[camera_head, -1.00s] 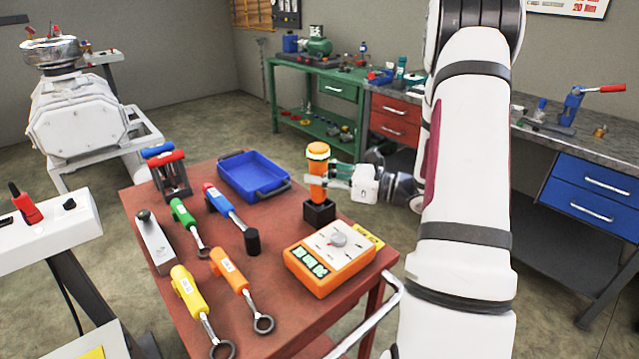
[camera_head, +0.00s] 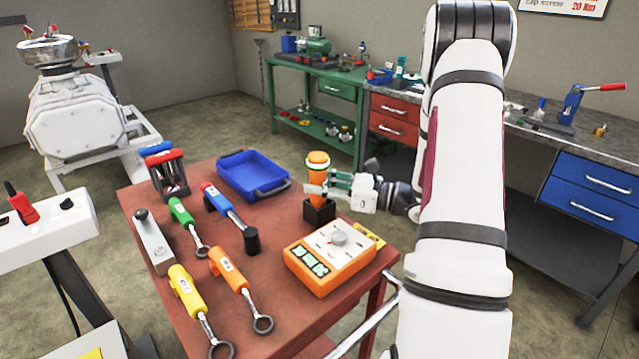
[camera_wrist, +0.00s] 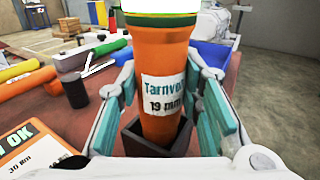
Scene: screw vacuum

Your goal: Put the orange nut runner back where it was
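The orange nut runner (camera_head: 317,170) stands upright with its lower end inside a small black square holder (camera_head: 318,215) at the far right of the red table. In the wrist view the nut runner (camera_wrist: 163,60) shows a white label reading 19 mm, and the holder (camera_wrist: 133,143) surrounds its lower part. My gripper (camera_head: 322,187) reaches in from the right, just above the holder. In the wrist view my gripper (camera_wrist: 163,95) has its teal-padded fingers spread on both sides of the nut runner, with gaps visible beside it. The tool's bottom is hidden in the holder.
An orange tester box (camera_head: 330,258) stands in front of the holder. A blue tray (camera_head: 238,172) lies to the left. A blue tool (camera_head: 220,203), a green tool (camera_head: 182,212), a yellow one (camera_head: 186,288) and another orange one (camera_head: 228,268) lie on the table (camera_head: 285,332).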

